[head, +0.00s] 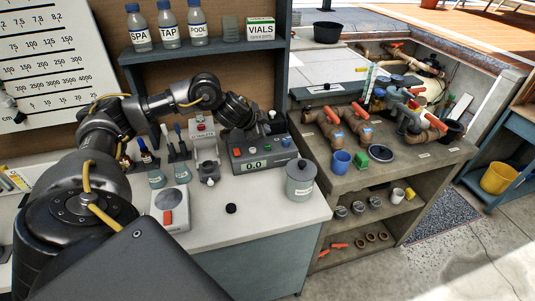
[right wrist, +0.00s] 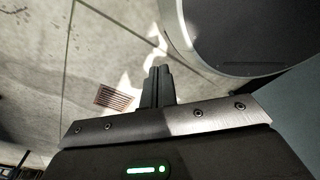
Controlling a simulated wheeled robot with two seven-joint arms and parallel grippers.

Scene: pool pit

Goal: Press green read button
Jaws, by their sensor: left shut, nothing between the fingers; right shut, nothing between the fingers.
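A grey meter box (head: 258,163) stands on the white counter with a display reading 0.0. My left gripper (head: 258,129) hangs over the back of the box, just behind and above the green button. Its fingers look shut and empty; whether they touch the box cannot be told. My right gripper (right wrist: 157,86) is shut and empty over the concrete floor in the right wrist view. It is not in the head view.
A lidded grey pot (head: 300,180) stands right of the box. A black cap (head: 231,208) lies on the counter. A shelf with bottles (head: 169,25) is above. A floor grate (right wrist: 117,98) lies below my right gripper.

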